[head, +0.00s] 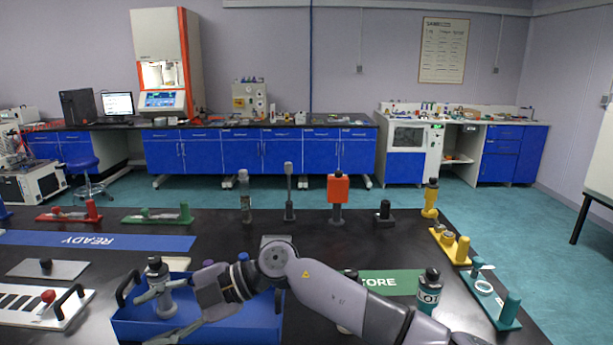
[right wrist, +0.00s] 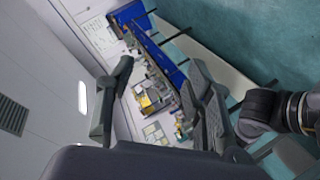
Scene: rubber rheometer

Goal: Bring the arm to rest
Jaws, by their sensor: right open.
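My right arm (head: 335,295) comes in from the lower right and reaches across the table to the left. Its gripper (head: 160,312) is open, over the blue tray (head: 245,328). In the right wrist view the open gripper (right wrist: 158,85) has nothing between its fingers, and the room shows tilted beyond them. A grey piece with a dark knob (head: 155,267) stands at the tray's left side; a finger overlaps it in the head view, and I cannot tell whether they touch. My left gripper is not in view.
Several upright pieces, including a red-topped one (head: 338,188), line the far edge. A blue READY strip (head: 95,239) and white tray (head: 25,305) lie left.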

